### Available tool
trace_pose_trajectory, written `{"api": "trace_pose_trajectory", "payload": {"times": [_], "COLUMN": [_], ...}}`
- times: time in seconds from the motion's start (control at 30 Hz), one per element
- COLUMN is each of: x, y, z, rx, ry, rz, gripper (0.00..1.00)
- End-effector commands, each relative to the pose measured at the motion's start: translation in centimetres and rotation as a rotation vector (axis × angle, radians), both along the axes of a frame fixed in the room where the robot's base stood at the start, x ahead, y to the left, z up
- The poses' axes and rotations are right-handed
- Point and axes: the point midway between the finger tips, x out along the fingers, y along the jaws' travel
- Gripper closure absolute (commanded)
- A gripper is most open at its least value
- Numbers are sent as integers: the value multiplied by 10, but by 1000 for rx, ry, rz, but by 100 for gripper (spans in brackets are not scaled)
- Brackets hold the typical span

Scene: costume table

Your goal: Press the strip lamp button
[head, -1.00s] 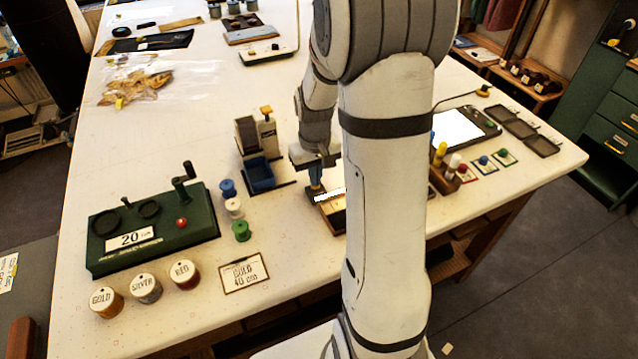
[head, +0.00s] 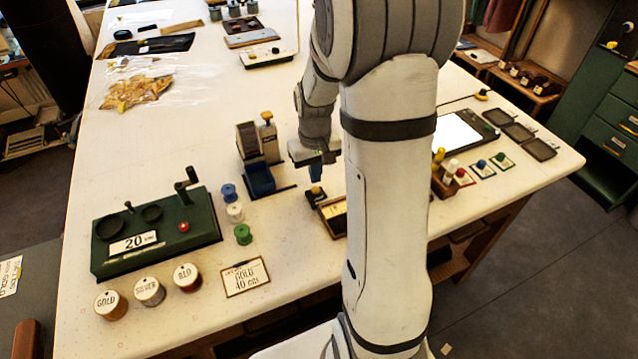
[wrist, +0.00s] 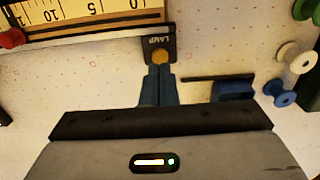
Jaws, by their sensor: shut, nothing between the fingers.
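The strip lamp button is a yellow-orange knob (head: 316,189) on a small black box, beside a framed pale scale (head: 338,224). In the wrist view the knob (wrist: 159,56) sits on a black plate marked LAMP (wrist: 159,41), at the end of the ruler-like scale (wrist: 90,12). My gripper (head: 316,179) is shut and empty, with its blue fingers pointing down just above the knob. In the wrist view the shut fingertips (wrist: 159,68) line up with the knob; contact cannot be told there. My arm hides part of the scale in the head view.
A blue-binned device (head: 259,180) stands left of my gripper, with several thread spools (head: 235,212) nearby. A green crank machine (head: 155,232) is further left. A block with coloured pegs (head: 444,182) stands right of my arm.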

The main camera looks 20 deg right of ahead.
Motion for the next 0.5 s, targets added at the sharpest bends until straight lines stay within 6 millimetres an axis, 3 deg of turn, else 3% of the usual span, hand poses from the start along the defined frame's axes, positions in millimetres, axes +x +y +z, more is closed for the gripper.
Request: {"api": "trace_pose_trajectory", "payload": {"times": [0.5], "x": [0], "y": [0], "z": [34], "rx": [0], "ry": [-1], "rz": [0], "gripper": [100]}}
